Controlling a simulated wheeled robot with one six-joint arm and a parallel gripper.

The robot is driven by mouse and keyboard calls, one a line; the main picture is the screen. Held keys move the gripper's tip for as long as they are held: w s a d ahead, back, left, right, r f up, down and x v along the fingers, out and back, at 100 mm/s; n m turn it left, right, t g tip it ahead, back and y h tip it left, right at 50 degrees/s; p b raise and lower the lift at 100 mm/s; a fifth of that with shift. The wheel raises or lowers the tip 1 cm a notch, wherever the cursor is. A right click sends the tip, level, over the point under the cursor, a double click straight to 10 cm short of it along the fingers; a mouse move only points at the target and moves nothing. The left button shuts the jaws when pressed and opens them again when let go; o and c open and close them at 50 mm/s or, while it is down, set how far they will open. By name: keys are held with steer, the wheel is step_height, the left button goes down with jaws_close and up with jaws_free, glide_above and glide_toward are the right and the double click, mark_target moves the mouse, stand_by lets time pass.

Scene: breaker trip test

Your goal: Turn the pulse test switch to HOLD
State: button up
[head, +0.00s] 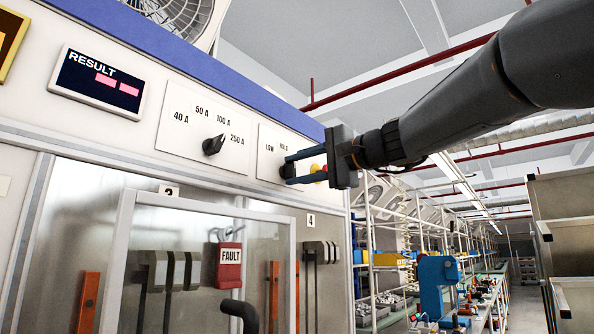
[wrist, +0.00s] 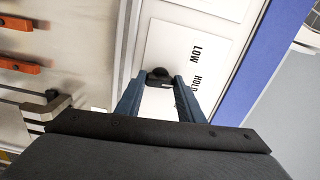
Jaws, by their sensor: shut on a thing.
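The pulse test switch is a dark round knob (head: 284,172) on a white plate (head: 268,140) marked LOW and HOLD, at the right end of the panel. My gripper (head: 289,169) reaches it from the right in the head view, with its blue fingers around the knob. In the wrist view the black knob (wrist: 158,74) sits between the two fingertips of my gripper (wrist: 155,84), below the LOW and HOLD labels. My gripper is shut on the knob. The fingers partly hide it, and I cannot tell which label it points to.
Another knob (head: 213,145) with amp markings is on the plate to the left. A RESULT display (head: 98,82) shows pink blocks. Below are a framed clear door, a red FAULT tag (head: 229,267) and a dark handle (head: 240,314). Yellow and red parts (head: 316,168) show behind my fingers.

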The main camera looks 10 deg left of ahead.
steer(key=shift+m, duration=0.4)
steer(key=o, duration=1.1)
steer(key=shift+c, duration=0.2)
steer(key=shift+d, duration=0.1)
steer(key=b+v, duration=0.2)
steer(key=v, duration=0.5)
steer(key=shift+s+d, duration=0.15)
steer(key=shift+d, duration=0.15)
